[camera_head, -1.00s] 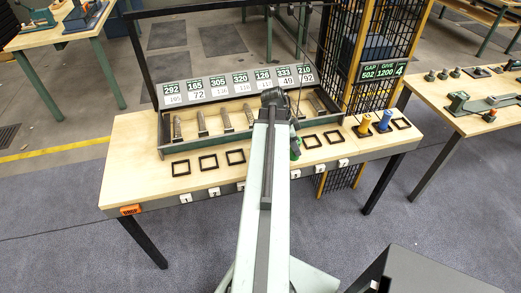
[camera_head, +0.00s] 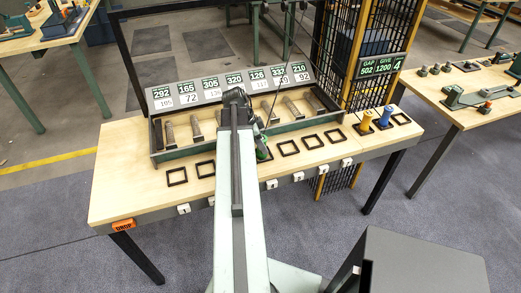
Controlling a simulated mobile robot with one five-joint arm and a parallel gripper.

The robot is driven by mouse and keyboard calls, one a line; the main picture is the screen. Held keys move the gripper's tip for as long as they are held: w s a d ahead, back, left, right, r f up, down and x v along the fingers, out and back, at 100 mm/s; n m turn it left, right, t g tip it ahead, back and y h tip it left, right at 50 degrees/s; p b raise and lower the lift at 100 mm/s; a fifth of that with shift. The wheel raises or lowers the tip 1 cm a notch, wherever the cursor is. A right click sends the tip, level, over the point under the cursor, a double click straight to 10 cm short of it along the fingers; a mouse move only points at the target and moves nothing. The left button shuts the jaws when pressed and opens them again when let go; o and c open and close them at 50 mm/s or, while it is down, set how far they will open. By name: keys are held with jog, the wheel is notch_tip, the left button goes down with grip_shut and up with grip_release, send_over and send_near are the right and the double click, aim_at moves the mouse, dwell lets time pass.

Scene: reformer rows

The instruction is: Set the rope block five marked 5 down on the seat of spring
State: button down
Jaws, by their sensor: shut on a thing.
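My gripper (camera_head: 237,98) is at the far end of my pale arm, over the tray in the middle of the bench. The arm hides most of the jaws and what they hold. A small green and dark piece (camera_head: 263,152), which seems to be the rope block, shows just right of the arm near the tray's front edge. A thin dark rope rises from it. No mark 5 can be read. Several grey cylinders lie in the tray (camera_head: 172,154). Square dark frames (camera_head: 288,147) lie on the bench in front. I cannot tell which is the spring's seat.
A yellow cylinder (camera_head: 366,122) and a blue one (camera_head: 384,118) stand at the bench's right end. Number plates (camera_head: 233,85) line the tray's back. A mesh guard (camera_head: 365,50) stands behind. Bare wood (camera_head: 125,185) is at left.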

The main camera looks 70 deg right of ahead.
jog(key=shift+s+f, duration=0.15)
jog(key=c, duration=0.8)
grip_release()
jog(key=p+v, duration=1.1)
jog(key=v, duration=0.1)
jog(key=shift+r, duration=0.25)
